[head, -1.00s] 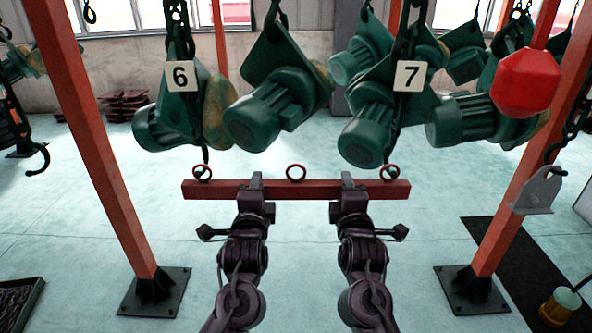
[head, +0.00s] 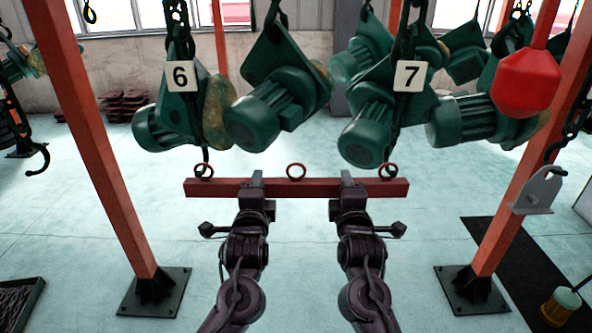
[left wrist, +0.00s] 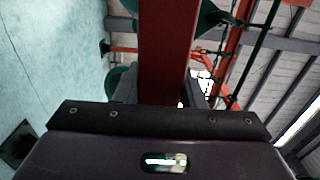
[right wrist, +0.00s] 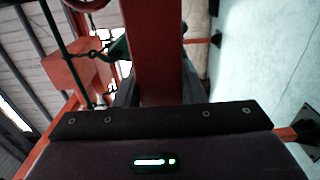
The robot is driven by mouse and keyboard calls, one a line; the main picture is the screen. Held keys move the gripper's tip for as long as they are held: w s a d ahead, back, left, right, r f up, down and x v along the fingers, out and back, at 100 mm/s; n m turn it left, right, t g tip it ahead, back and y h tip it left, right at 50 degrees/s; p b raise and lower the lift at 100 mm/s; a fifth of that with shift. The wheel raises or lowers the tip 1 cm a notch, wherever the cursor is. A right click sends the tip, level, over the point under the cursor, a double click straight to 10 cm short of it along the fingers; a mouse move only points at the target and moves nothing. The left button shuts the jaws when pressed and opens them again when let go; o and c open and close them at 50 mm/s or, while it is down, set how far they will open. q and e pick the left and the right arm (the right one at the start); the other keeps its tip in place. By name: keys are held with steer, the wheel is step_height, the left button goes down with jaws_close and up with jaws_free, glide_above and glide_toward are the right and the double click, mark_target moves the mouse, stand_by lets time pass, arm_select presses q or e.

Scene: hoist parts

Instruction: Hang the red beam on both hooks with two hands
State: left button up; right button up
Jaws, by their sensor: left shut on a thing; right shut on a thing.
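The red beam (head: 296,188) is held level in the head view, with a ring near each end and one in the middle. My left gripper (head: 257,184) is shut on it left of the middle ring. My right gripper (head: 347,184) is shut on it right of the middle ring. The left hook (head: 205,167), below hoist 6 (head: 181,85), overlaps the left ring (head: 204,171). The right hook, below hoist 7 (head: 408,80), is close to the right ring (head: 388,171). I cannot tell whether either hook passes through its ring. The beam also fills both wrist views (left wrist: 168,50), (right wrist: 155,50).
Red posts stand left (head: 100,160) and right (head: 530,160) of the beam on black base plates. A red block (head: 527,83) hangs at the upper right, above a grey bracket (head: 538,192). Several green hoists hang behind.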

arm_select(q)
steer(key=shift+w+f, duration=0.1)
steer(key=shift+f, duration=0.3)
arm_select(e)
steer(key=shift+w+f, duration=0.15)
steer(key=shift+f, duration=0.25)
stand_by(0.4)
stand_by(0.5)
arm_select(q)
steer(key=o, duration=1.1)
steer(key=shift+f, duration=0.2)
arm_select(e)
steer(key=o, duration=0.8)
steer(key=shift+c, duration=0.2)
arm_select(q)
steer(key=shift+r, duration=0.1)
arm_select(e)
steer(key=o, duration=0.3)
steer(key=shift+f, duration=0.15)
arm_select(q)
steer(key=o, duration=0.3)
arm_select(e)
steer(key=o, duration=0.3)
steer(key=shift+o, duration=0.2)
